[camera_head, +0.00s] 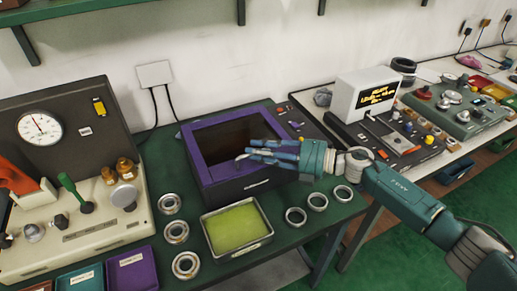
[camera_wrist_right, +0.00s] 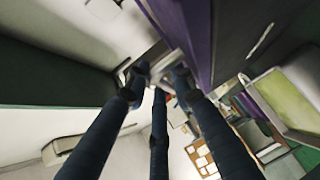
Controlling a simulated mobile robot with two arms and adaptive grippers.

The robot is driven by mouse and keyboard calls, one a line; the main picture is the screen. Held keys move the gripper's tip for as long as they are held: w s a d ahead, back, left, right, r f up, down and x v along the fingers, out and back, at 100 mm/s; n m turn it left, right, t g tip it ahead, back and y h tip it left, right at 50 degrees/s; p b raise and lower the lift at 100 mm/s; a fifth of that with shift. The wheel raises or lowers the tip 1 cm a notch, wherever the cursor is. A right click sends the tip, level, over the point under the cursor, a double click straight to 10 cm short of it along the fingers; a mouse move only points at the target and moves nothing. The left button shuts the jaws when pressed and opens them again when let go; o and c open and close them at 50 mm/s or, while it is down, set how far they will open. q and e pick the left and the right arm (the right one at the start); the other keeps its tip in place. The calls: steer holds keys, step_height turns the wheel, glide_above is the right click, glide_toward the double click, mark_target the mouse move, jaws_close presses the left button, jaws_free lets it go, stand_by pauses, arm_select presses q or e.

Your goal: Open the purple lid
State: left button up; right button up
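The dark box (camera_head: 255,187) stands on the green table, with a purple lid (camera_head: 190,147) lying on top. The lid has a purple frame around a dark window and looks closed. My right gripper (camera_head: 246,150) reaches in from the right, above the front part of the lid. Its fingers point left and are spread apart. In the right wrist view, the fingertips (camera_wrist_right: 157,80) are at a small grey handle beside the purple edge (camera_wrist_right: 197,40). Contact is hard to tell, and the fingers partly hide the handle. My left gripper is not in view.
A tray with a yellow-green surface (camera_head: 238,228) stands in front of the box. Several metal rings lie on the table on both sides of it. A gauge panel (camera_head: 60,125) is at left, and a display box (camera_head: 362,98) is at right.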

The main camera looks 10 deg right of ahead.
steer(key=c, duration=0.6)
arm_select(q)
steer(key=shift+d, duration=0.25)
arm_select(e)
jaws_close()
steer(key=shift+w+r+p, duration=0.1)
steer(key=shift+r+p, duration=0.35)
steer(key=shift+p, duration=0.1)
steer(key=shift+m+h, duration=0.4)
steer(key=shift+h, duration=0.1)
steer(key=r+p, duration=0.2)
steer(key=p, duration=0.1)
steer(key=w+r+p, duration=0.1)
steer(key=r+p, duration=0.2)
steer(key=shift+w+a+r, duration=0.1)
steer(key=shift+w+a, duration=0.1)
arm_select(q)
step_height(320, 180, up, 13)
steer(key=p, duration=0.6)
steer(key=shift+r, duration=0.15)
arm_select(e)
steer(key=w+a+r+g, duration=0.1)
steer(key=w+a+r, duration=0.1)
steer(key=w+r, duration=0.3)
steer(key=shift+w+r+m+h, duration=0.3)
steer(key=shift+w+r+m, duration=0.1)
steer(key=shift+r, duration=1.3)
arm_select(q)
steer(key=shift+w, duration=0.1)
